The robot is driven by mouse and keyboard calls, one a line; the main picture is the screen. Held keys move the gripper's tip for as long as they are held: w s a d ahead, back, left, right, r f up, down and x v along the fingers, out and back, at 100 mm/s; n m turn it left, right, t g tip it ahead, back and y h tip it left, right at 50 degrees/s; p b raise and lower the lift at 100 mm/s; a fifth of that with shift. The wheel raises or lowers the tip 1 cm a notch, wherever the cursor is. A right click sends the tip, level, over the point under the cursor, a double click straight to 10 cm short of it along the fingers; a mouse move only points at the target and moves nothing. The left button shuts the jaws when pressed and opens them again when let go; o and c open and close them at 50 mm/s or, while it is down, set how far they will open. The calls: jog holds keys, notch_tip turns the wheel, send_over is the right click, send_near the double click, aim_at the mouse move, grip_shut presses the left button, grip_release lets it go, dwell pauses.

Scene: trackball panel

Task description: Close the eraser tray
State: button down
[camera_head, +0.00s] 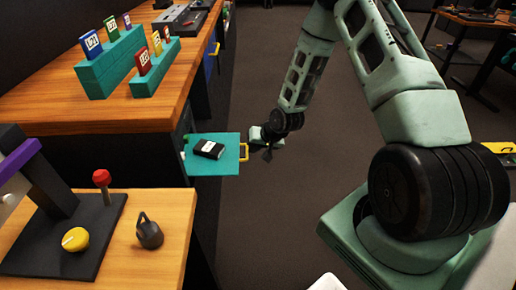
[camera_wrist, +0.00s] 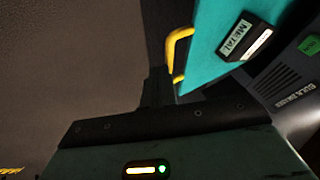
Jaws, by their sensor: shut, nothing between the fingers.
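The eraser tray (camera_head: 227,165) is a flat teal drawer pulled out from the dark cabinet side, with a yellow handle (camera_head: 244,152) on its outer edge. A black eraser (camera_head: 208,149) with a white label lies on it. My gripper (camera_head: 267,153) is just right of the handle, its fingers shut with nothing between them. In the wrist view, the fingers (camera_wrist: 157,88) point toward the yellow handle (camera_wrist: 177,52), which is just ahead and to the right. The tray (camera_wrist: 205,30) and the eraser (camera_wrist: 247,40) show at upper right. Whether fingers and handle touch is unclear.
A wooden counter (camera_head: 60,112) with teal card racks (camera_head: 112,62) stands behind the tray. Open floor lies around my gripper.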

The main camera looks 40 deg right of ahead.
aim_at(201, 149)
jog(key=w+a, duration=0.3)
jog(key=a, duration=0.1)
jog(key=w+a, duration=0.3)
jog(key=a, duration=0.2)
jog(key=w+a+b, duration=0.1)
jog(key=w+a, duration=0.2)
jog(key=a, duration=0.2)
jog(key=shift+w+a, duration=0.2)
jog(key=shift+w, duration=0.15)
jog(key=shift+w+a, duration=0.2)
jog(key=shift+a, duration=0.15)
jog(key=shift+w+a+r, duration=0.1)
